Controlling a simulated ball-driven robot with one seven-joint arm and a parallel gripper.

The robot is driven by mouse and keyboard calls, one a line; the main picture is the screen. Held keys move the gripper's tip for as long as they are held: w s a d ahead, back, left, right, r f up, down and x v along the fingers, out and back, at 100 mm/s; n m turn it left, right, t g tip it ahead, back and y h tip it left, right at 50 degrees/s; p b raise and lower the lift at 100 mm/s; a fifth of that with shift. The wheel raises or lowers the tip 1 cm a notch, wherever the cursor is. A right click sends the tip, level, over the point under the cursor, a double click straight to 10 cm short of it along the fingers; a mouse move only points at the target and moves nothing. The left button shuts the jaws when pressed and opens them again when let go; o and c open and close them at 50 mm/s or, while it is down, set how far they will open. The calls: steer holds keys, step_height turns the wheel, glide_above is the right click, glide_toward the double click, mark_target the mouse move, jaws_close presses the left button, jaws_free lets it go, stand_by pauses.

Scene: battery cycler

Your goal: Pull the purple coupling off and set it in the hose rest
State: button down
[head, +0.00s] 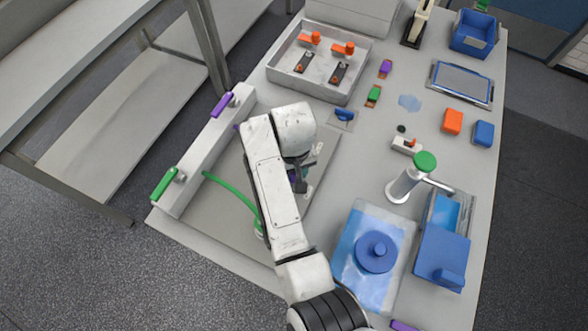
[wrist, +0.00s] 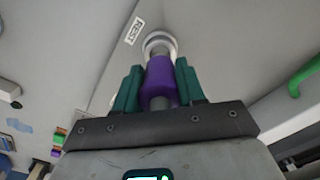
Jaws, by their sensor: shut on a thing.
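In the wrist view, the purple coupling (wrist: 159,80) is between the two teal fingers of my gripper (wrist: 158,88), which is shut on it. Its far end points at a pale round ring, the hose rest (wrist: 159,42), on a grey surface beside a label (wrist: 134,31) reading REST. The coupling's end overlaps the ring in the picture; I cannot tell how deep it sits. In the head view my white arm reaches over the left of the bench and hides most of the gripper and coupling.
A rail at the bench's left carries a purple handle (head: 222,104) and a green handle (head: 164,184). A green hose (head: 235,190) curves beside my arm. A tray (head: 352,91) with orange-handled parts stands behind. A green-topped post (head: 405,182) and blue pad (head: 345,268) are to the right.

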steer(key=shift+f+b, duration=0.5)
steer(key=shift+f, duration=1.1)
stand_by(0.9)
steer(key=shift+c, duration=0.9)
jaws_free()
steer(key=shift+r, duration=0.1)
step_height(320, 180, up, 9)
steer(key=shift+r, duration=0.1)
steer(key=shift+r+b, duration=0.3)
steer(key=shift+r, duration=0.45)
